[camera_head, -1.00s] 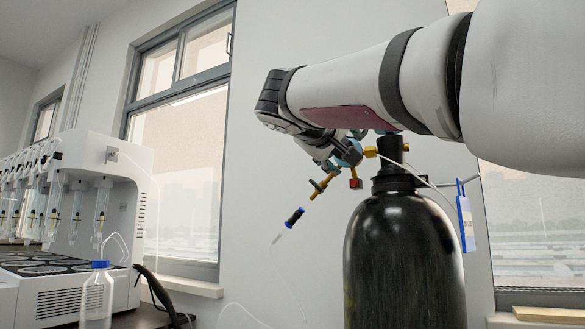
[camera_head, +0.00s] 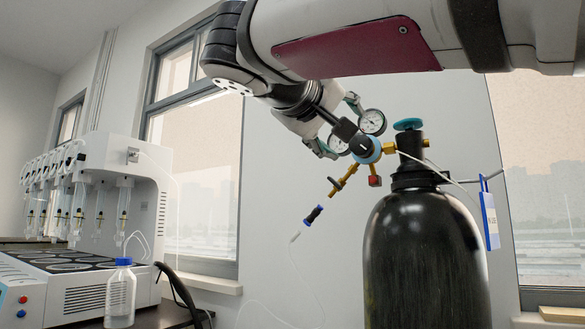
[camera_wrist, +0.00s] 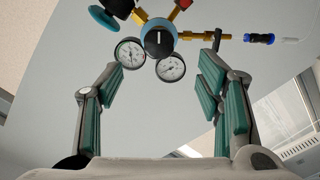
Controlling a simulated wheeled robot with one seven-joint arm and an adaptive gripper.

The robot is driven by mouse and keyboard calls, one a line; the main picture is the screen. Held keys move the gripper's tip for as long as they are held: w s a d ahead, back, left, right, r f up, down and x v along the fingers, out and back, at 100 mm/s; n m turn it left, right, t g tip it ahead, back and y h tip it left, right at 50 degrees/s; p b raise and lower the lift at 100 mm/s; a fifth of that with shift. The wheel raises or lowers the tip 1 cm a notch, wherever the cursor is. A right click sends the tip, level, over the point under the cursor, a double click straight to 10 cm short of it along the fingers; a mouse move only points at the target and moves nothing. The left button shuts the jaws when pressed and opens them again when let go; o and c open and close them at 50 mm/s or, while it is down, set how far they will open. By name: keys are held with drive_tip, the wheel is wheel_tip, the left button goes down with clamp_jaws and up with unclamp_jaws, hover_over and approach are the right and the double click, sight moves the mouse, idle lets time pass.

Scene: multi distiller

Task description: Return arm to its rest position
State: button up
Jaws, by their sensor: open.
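My gripper (camera_head: 338,125) hangs from my raised arm, in front of the gas cylinder's regulator. In the wrist view its two green-padded fingers (camera_wrist: 162,85) stand wide apart with nothing between the pads. The regulator (camera_head: 366,149) has a blue ring, a black knob and two round gauges (camera_head: 373,122). In the wrist view the knob (camera_wrist: 159,38) and gauges (camera_wrist: 130,53) show beyond the fingers, near the top. I cannot tell the exact gap between fingers and gauges. The black cylinder (camera_head: 425,255) stands upright with a teal valve wheel (camera_head: 408,124) on top.
A white distiller (camera_head: 125,165) with several glass tubes stands at the left. A clear bottle with a blue cap (camera_head: 121,292) is in front of it. A thin hose with a black-and-blue connector (camera_head: 313,215) hangs from the regulator. A blue tag (camera_head: 489,218) hangs at the cylinder's right.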

drive_tip(key=shift+s, duration=0.1)
idle(0.5)
drive_tip(key=s+d+f+g+y, duration=0.1)
drive_tip(key=s+d+f+g, duration=0.3)
drive_tip(key=f, duration=0.6)
drive_tip(key=s+d+f+g+y, duration=0.15)
drive_tip(key=s+d+f, duration=0.3)
drive_tip(key=f, duration=0.55)
drive_tip(key=s+d+f+g+y, duration=0.1)
drive_tip(key=s+d+f+g, duration=0.3)
drive_tip(key=f, duration=0.5)
drive_tip(key=s+a+f+m+g+y, duration=0.1)
drive_tip(key=s+a+f+g+y, duration=0.2)
drive_tip(key=s+f, duration=0.7)
drive_tip(key=s+a+f+m+g+y, duration=0.1)
drive_tip(key=s+a+f+g+y, duration=0.2)
drive_tip(key=s+f, duration=0.7)
wheel_tip(320, 180, up, 33)
drive_tip(key=t+y+p, duration=0.1)
drive_tip(key=t+p, duration=0.4)
drive_tip(key=p, duration=2.8)
drive_tip(key=shift+w+d+r, duration=0.15)
drive_tip(key=shift+w+d, duration=0.2)
drive_tip(key=shift+w, duration=0.05)
